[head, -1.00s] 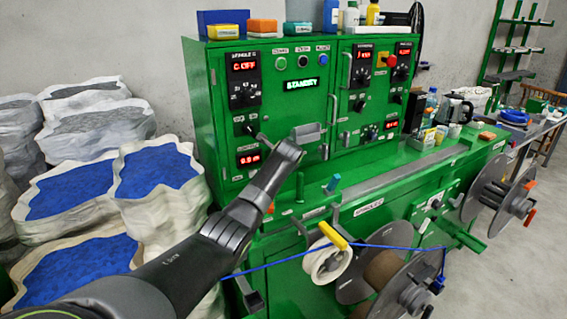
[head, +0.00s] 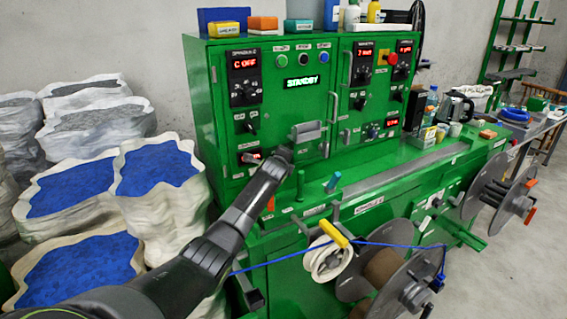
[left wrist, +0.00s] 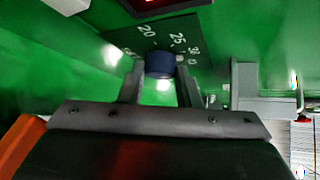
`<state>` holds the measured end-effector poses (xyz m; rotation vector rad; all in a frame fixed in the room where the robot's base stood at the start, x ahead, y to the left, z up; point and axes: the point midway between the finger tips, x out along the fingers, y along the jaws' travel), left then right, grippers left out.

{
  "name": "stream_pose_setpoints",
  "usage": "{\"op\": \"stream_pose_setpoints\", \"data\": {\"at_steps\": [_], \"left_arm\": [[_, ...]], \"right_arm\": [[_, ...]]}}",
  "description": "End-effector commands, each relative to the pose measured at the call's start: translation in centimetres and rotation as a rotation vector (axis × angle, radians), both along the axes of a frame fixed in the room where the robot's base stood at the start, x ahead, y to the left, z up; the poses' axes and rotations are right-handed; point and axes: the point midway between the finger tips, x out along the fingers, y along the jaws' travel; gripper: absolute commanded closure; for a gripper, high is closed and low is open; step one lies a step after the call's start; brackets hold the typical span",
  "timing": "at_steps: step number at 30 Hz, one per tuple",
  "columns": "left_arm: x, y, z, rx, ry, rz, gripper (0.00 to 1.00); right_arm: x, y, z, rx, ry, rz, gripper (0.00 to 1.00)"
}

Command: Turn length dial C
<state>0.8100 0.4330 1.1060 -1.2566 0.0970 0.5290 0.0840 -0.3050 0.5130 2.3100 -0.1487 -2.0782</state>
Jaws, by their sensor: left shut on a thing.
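Length dial C is a dark round knob (left wrist: 159,64) on a black scale plate (left wrist: 190,35) in the left wrist view. White marks including 20, 25 and 30 show around it. The knob sits between my left gripper's two fingertips (left wrist: 160,82), and the fingers are shut on it. I cannot read the dial's setting. My right gripper is not in view.
Another black knob (head: 251,126) and a larger dial (head: 243,93) under a red display (head: 243,64) are above my gripper. A grey handle (head: 306,132) is to its right. A blue cable (head: 285,258) runs past a white spool (head: 328,262) below. Sacks of blue pellets (head: 157,170) stand left.

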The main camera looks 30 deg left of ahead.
Motion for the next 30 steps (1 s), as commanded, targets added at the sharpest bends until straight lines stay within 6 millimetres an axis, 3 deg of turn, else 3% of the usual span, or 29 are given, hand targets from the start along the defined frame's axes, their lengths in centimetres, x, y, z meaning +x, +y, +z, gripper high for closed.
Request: {"op": "stream_pose_setpoints", "data": {"at_steps": [11,12,16,30], "left_arm": [[-0.05,0.04,-0.07,-0.019,-0.029,0.0,0.93],[-0.05,0.04,-0.07,-0.019,-0.029,0.0,0.66],[-0.05,0.03,-0.06,-0.018,-0.029,0.0,0.49],[-0.57,-0.16,0.17,-0.016,-0.03,0.0,0.48]], "right_arm": [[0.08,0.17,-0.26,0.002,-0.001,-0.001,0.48],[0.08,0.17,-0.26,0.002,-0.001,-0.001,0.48],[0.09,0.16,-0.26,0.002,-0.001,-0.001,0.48],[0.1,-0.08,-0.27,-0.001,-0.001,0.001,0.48]]}}
